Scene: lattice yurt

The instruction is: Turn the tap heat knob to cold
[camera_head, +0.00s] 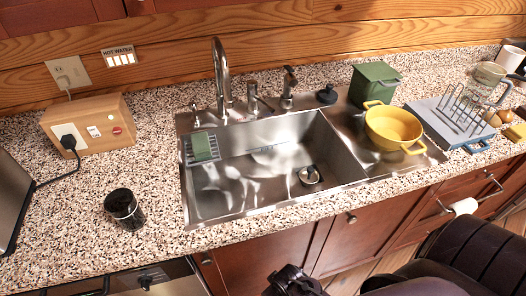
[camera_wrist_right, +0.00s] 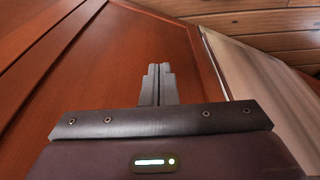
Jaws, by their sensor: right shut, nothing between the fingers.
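The curved chrome tap (camera_head: 220,75) stands behind the steel sink (camera_head: 270,165). A small chrome fitting with a short lever (camera_head: 253,98) stands just right of it, and a taller chrome fitting with a dark top (camera_head: 288,88) is further right. A thin chrome piece (camera_head: 195,116) stands left of the tap. I cannot tell which one is the heat knob, or its setting. My right gripper (camera_wrist_right: 157,84) is shut and empty in the right wrist view, in front of a red-brown cabinet door, well away from the tap. My left gripper is not in view.
A yellow pot (camera_head: 393,128) and a green box (camera_head: 373,84) stand right of the basin. A green sponge (camera_head: 201,146) lies on a rack at the basin's left. A dark cup (camera_head: 124,209) and a wooden socket box (camera_head: 88,125) are on the left counter. Cabinet doors (camera_head: 365,235) are below.

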